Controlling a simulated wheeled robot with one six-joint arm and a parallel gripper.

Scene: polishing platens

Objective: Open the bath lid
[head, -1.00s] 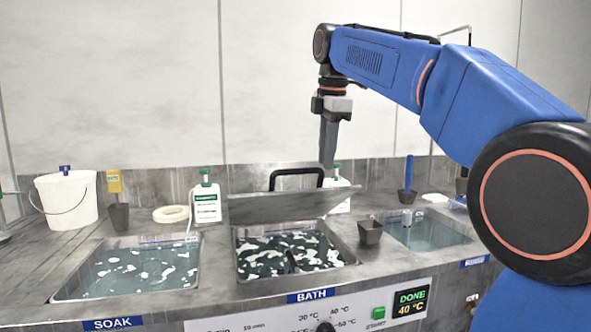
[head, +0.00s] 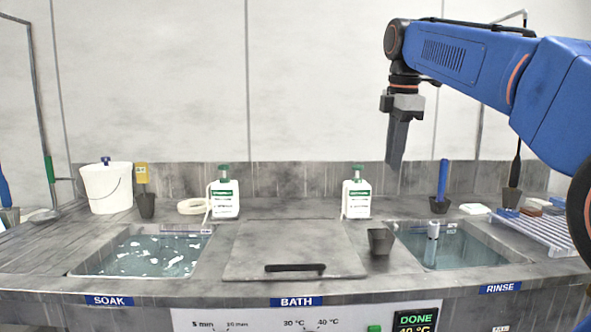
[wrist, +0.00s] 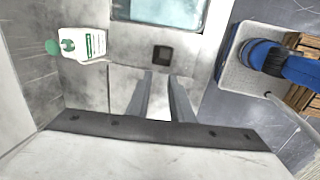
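The bath lid (head: 292,245) is a flat grey plate lying closed over the bath, behind the BATH label (head: 297,301). Its black bar handle (head: 295,267) is along the front edge. The lid hides the bath's inside. My gripper (head: 394,163) points down in the head view, behind and to the right of the lid, well above the counter and apart from it. In the wrist view my gripper's two fingers (wrist: 159,78) are apart with nothing between them.
A soak basin (head: 78,268) is left of the lid and a rinse basin (head: 400,255) right. A dark cup (head: 380,241) stands by the lid's right edge. Two white bottles (head: 225,199) (head: 356,199) stand behind. A control panel (head: 215,320) is below, showing DONE.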

